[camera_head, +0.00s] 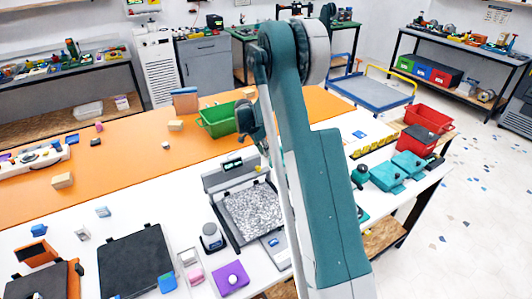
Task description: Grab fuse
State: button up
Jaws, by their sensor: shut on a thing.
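My gripper (264,150) hangs above the back of the open grey printer-like unit with a speckled bed (252,208), left of my teal arm. It is partly hidden behind my arm and its fingers are small in the view. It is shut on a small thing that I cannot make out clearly. A small yellow spot (258,169) shows just below the fingers; I cannot tell whether it is held or on the unit. I cannot pick out a fuse with certainty among the several small parts on the table.
A green bin (217,121) stands behind my gripper on the orange mat (125,152). A black plate (136,262), a purple block (230,279) and a grey round device (211,238) lie in front. Red bins (428,117) and teal devices (388,177) stand at right.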

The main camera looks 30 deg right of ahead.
notch_tip(320, 180, up, 9)
jog(key=shift+r+p, duration=0.1)
jog(key=shift+p, duration=0.5)
